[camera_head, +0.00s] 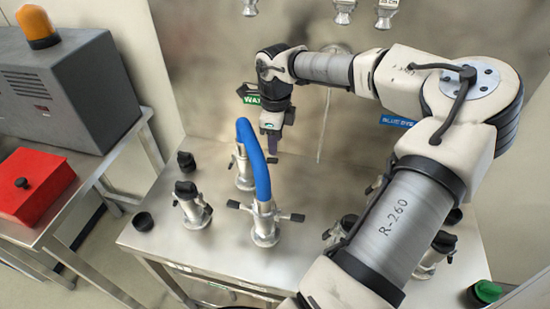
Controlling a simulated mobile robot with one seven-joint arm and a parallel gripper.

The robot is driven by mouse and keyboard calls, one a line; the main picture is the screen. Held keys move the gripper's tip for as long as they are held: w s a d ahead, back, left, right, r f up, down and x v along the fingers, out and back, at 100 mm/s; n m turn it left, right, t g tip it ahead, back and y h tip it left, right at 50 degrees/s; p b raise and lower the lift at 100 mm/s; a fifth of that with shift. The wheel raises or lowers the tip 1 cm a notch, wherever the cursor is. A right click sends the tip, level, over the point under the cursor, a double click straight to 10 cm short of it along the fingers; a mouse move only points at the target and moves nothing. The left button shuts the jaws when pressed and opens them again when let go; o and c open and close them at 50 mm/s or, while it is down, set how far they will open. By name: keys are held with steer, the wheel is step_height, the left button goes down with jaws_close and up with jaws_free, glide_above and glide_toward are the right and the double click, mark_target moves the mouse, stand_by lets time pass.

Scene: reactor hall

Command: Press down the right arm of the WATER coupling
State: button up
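A green WATER sign (250,94), partly hidden by my arm, is on the back panel. Below it stands a silver coupling (244,176) at the rear of the steel table, partly behind a blue hose (257,160). Its dark right arm (272,160) shows just right of the hose. My gripper (271,150) points down close above this arm; I cannot tell whether they touch. Its fingers are seen edge-on, so their opening is unclear. A second silver coupling (264,228) stands in front, under the hose's near end, with dark arms on both sides.
A capped coupling (192,206) and a loose black cap (143,221) are at the left of the table. More couplings stand at right, partly behind my arm, below a blue sign (397,121). A green cap (487,291) is at lower right. A red box (33,184) sits on a side table.

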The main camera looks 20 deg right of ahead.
mark_target(275, 160)
step_height(275, 160, down, 6)
steer(key=b, duration=0.3)
jaws_close()
